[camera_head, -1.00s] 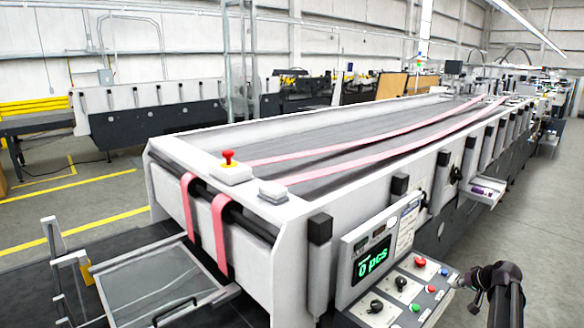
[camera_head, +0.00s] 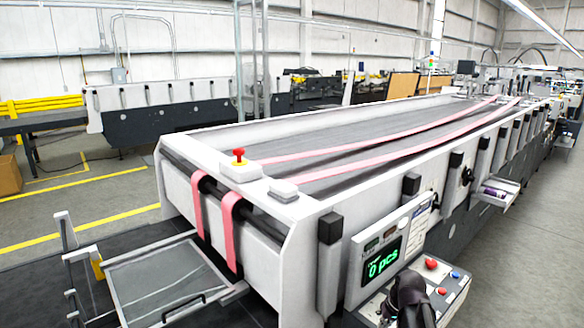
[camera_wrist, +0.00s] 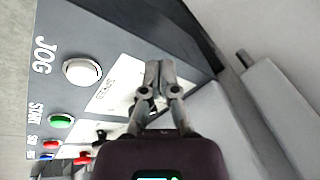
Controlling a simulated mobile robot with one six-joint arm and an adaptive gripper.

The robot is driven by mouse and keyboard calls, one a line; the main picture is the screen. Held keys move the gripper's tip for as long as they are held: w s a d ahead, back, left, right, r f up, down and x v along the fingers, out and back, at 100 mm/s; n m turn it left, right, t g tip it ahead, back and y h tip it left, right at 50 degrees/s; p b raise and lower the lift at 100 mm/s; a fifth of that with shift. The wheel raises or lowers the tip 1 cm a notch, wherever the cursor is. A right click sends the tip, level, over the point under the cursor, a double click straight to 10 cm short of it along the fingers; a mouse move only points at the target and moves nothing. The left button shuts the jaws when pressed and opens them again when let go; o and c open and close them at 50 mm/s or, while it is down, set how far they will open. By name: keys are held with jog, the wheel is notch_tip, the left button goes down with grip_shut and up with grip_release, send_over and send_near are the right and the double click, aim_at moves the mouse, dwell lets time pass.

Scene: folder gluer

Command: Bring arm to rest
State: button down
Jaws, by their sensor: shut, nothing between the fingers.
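My gripper (camera_wrist: 160,78) is shut and empty in the wrist view, its fingertips together. It is over the machine's control panel (camera_wrist: 90,30), near the speed label and the white JOG button (camera_wrist: 82,72). A green START button (camera_wrist: 61,121) lies at the lower left of that view. In the head view my dark arm (camera_head: 408,298) covers part of the control panel (camera_head: 455,292) at the bottom right; the gripper's fingers are not clearly seen there.
The folder gluer (camera_head: 300,210) fills the middle, with pink belts (camera_head: 330,150) and a red emergency button (camera_head: 238,157) on its near end. A counter display (camera_head: 382,262) reads 0 pcs. A shelf (camera_head: 495,193) juts from its right side. Open floor (camera_head: 530,250) lies at the right.

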jog(key=s+a+n+g+h, duration=0.1)
jog(key=s+a+g+h, duration=0.1)
jog(key=s+a, duration=0.6)
jog(key=shift+s+a+f, duration=0.25)
jog(key=shift+a+f, duration=0.15)
jog(key=shift+a, duration=0.1)
dwell(0.7)
